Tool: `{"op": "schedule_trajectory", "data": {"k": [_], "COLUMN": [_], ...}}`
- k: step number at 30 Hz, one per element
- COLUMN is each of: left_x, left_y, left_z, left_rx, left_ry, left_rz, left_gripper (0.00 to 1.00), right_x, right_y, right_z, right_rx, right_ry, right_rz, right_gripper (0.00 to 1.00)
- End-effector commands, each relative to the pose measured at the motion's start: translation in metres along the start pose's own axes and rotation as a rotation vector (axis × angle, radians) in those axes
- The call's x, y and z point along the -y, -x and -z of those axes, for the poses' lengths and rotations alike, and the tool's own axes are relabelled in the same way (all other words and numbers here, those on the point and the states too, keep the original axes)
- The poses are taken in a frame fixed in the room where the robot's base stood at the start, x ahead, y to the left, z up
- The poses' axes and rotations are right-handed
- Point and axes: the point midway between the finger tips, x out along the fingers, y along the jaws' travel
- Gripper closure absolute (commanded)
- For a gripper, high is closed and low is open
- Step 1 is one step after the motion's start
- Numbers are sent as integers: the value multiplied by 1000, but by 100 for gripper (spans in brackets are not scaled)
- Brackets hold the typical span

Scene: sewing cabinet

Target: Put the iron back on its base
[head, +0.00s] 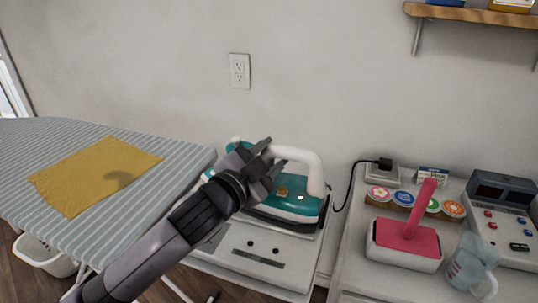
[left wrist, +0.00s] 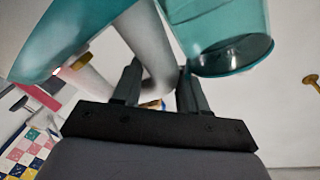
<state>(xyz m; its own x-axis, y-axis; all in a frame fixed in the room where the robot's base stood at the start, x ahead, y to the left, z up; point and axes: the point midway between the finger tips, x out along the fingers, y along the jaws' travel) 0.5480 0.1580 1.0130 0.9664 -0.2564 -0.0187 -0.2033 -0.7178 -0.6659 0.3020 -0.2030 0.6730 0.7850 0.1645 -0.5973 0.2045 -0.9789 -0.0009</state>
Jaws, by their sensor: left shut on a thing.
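The iron (head: 290,203) is teal and white with a white loop handle. My left gripper (head: 270,156) is shut on the handle, at its left part. In the left wrist view, the handle passes between the fingers of the gripper (left wrist: 158,82), with teal parts of the iron (left wrist: 235,45) on both sides. The white base (head: 262,262) with dark knobs lies directly under the iron. I cannot tell whether the iron's sole touches it. My left forearm hides part of the base's left side. My right gripper is not in view.
A striped ironing board (head: 130,200) with a yellow cloth (head: 95,175) is at left, a white basket (head: 45,258) below it. A black cord (head: 350,185) runs behind.

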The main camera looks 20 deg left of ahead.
Motion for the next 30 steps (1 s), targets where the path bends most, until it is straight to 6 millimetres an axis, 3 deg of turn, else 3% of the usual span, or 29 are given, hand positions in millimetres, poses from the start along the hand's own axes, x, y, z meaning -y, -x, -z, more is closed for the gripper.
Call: {"op": "schedule_trajectory", "data": {"k": [27, 28, 30], "left_x": [-5, -5, -5], "left_y": [0, 0, 0], "left_z": [-5, -5, -5], "left_rx": [-10, -10, -9], "left_ry": [-1, 0, 0], "left_rz": [8, 8, 7], "left_gripper": [100, 54, 31], "right_x": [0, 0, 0], "right_y": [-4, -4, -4], "right_z": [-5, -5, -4], "right_rx": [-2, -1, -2], "right_ry": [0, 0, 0], "right_rz": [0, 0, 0], "right_gripper": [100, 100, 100]}}
